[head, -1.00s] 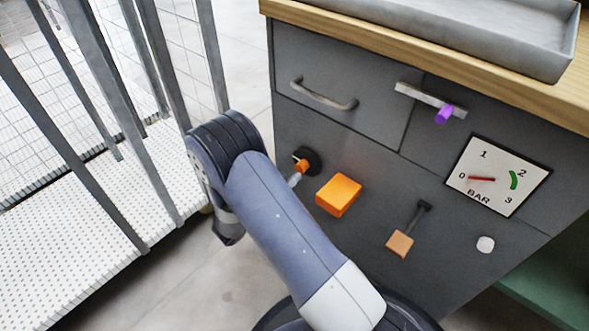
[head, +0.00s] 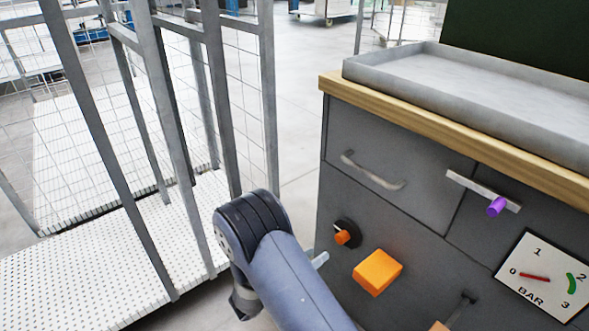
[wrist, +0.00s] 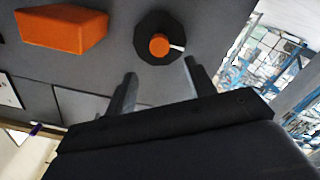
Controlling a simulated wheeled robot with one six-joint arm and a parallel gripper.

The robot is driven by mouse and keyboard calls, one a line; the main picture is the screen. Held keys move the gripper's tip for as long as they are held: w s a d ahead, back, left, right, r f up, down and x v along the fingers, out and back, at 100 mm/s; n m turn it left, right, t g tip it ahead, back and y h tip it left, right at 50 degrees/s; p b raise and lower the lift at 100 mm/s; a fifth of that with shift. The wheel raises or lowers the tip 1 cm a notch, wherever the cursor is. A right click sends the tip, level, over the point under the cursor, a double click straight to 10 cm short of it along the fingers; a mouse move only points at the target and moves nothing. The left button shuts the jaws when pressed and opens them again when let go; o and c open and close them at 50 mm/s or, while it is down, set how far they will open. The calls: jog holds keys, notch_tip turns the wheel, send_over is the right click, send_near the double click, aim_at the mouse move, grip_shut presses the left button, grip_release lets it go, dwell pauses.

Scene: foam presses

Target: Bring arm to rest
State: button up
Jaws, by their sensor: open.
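My gripper (wrist: 160,85) is open and empty in the wrist view, its two fingers pointing toward the grey cabinet front. A black round knob with an orange centre (wrist: 159,46) lies just beyond and between the fingertips in that view, apart from them as far as I can tell. In the head view my blue-grey arm reaches up from the bottom, left of the cabinet (head: 400,210). The gripper is mostly hidden behind the arm there. The knob (head: 343,236) shows to the right of the arm.
An orange block (head: 377,272) sits on the cabinet front, beside a pressure gauge (head: 545,277). A purple-tipped lever (head: 495,207) and a drawer handle (head: 372,172) stick out above. A grey tray (head: 480,100) lies on top. Metal fence posts (head: 180,130) stand close on the left.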

aim_at(338, 239)
jog(key=b+x, duration=0.2)
jog(key=x, duration=0.7)
jog(key=shift+w+d, duration=0.2)
jog(key=shift+d, duration=0.05)
jog(key=shift+s+a, duration=0.1)
jog(key=shift+a, duration=0.05)
